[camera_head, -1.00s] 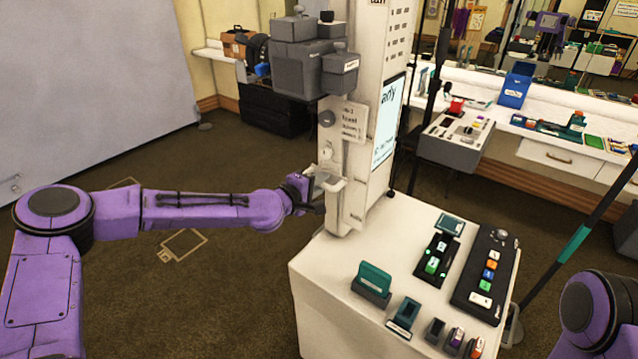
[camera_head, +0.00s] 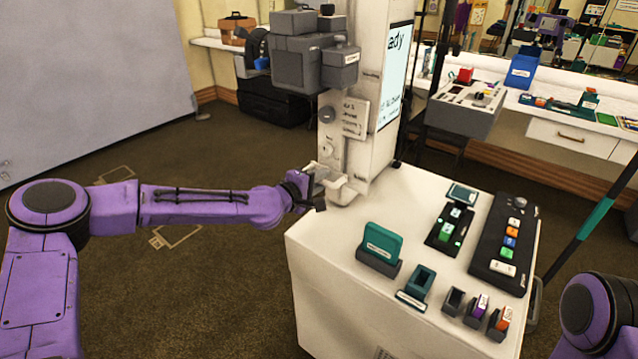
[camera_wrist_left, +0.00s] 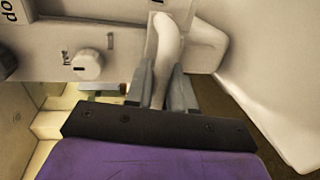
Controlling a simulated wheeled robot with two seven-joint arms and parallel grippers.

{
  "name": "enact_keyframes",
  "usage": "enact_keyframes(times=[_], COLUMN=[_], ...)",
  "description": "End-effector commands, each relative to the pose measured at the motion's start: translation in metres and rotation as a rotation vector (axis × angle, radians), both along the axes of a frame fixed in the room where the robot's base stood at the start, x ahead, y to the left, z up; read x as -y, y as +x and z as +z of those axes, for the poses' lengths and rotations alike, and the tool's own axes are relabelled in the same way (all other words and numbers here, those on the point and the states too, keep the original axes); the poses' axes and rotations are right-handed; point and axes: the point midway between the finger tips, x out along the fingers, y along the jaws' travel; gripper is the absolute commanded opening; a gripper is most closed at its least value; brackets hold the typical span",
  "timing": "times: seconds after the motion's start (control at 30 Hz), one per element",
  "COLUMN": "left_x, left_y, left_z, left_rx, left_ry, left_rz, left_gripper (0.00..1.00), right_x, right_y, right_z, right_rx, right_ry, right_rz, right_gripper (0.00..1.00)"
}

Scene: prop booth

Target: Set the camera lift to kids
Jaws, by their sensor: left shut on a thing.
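The camera lift is a tall white column (camera_head: 376,140) rising from a white cabinet. A grey boxy camera (camera_head: 300,58) sits on its carriage, above a label plate (camera_head: 355,118) with several lines of text too small to read. A dark round knob (camera_head: 326,114) is left of the plate, with a small pale knob (camera_head: 327,148) below. My left gripper (camera_head: 314,190) is at the low white handle (camera_head: 343,190) on the carriage. The left wrist view shows its fingers (camera_wrist_left: 160,88) shut on the handle (camera_wrist_left: 166,45), with the pale knob (camera_wrist_left: 88,65) to the left. My right gripper is out of view.
The cabinet top (camera_head: 410,205) holds a teal card holder (camera_head: 382,243), a black button panel (camera_head: 507,245) and small slotted holders. A grey console (camera_head: 465,110) stands behind. A teal-banded pole (camera_head: 592,220) leans at right. Open carpet lies left of the cabinet.

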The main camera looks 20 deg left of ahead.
Motion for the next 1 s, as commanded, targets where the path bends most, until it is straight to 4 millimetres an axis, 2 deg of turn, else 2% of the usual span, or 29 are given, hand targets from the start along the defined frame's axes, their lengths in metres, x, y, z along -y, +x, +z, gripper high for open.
enact_keyframes(times=[0.03,0.23,0.27,0.3,0.77,0.87,1.0], left_x=[0.000,0.000,0.000,0.000,-0.002,-0.008,-0.019], left_y=[-0.002,-0.003,-0.003,-0.003,-0.006,-0.020,-0.052], left_z=[-0.008,-0.009,-0.009,-0.009,-0.003,0.001,0.008], left_rx=[-0.015,-0.019,-0.019,-0.019,-0.011,-0.009,-0.011], left_ry=[0.004,0.005,0.005,0.005,0.002,0.000,-0.003], left_rz=[-0.003,-0.004,-0.004,-0.004,-0.002,0.001,0.000], left_gripper=[0.00,0.00,0.32,0.39,0.39,0.39,0.39], right_x=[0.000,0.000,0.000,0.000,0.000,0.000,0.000], right_y=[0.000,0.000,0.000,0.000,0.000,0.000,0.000], right_z=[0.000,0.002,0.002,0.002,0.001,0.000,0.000], right_rx=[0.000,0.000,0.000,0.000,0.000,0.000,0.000], right_ry=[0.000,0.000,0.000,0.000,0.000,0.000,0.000], right_rz=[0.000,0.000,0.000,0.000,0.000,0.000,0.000], right_gripper=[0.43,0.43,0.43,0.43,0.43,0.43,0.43])
